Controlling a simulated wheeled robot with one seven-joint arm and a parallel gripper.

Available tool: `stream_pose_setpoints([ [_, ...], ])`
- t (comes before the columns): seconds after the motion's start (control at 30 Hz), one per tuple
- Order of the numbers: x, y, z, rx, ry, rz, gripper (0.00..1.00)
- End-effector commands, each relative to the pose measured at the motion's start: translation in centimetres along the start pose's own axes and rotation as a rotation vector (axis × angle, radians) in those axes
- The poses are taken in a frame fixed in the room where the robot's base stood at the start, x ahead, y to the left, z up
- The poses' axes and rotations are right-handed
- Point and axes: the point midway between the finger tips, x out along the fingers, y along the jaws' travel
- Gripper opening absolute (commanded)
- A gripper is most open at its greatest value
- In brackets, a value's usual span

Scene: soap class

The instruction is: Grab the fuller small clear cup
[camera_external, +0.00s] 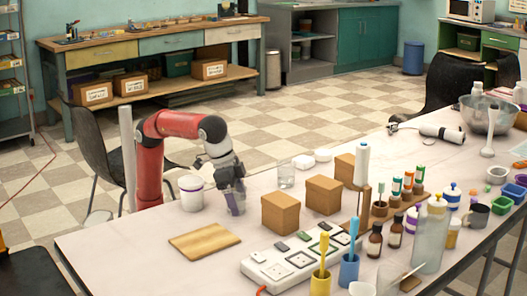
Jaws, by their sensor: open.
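A small clear cup with purplish contents (236,205) stands on the table, directly under my gripper. My gripper (232,190) points down at this cup and is open. Its fingers overlap the upper part of the cup, so I cannot tell whether they are around it or just in front of it. A second clear cup (286,175) stands farther back to the right and looks mostly clear. The gripper hides part of the purplish cup, and both fill levels are too small to compare surely.
A white tub (191,193) stands close left of my gripper. Cardboard boxes (280,213) stand to the right, with a wooden board (204,241) in front. A white panel (290,262), bottles (430,235) and coloured cups crowd the right. The table's front left is clear.

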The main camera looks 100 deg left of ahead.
Motion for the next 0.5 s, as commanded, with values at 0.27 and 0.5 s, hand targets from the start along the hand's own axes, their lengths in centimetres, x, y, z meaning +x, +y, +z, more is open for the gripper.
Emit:
stream_pose_setpoints([
  [0.27, 0.71, 0.00, 0.02, 0.001, 0.000, 0.000, 0.80],
  [0.5, 0.69, -0.01, 0.02, 0.001, 0.000, 0.000, 0.54],
])
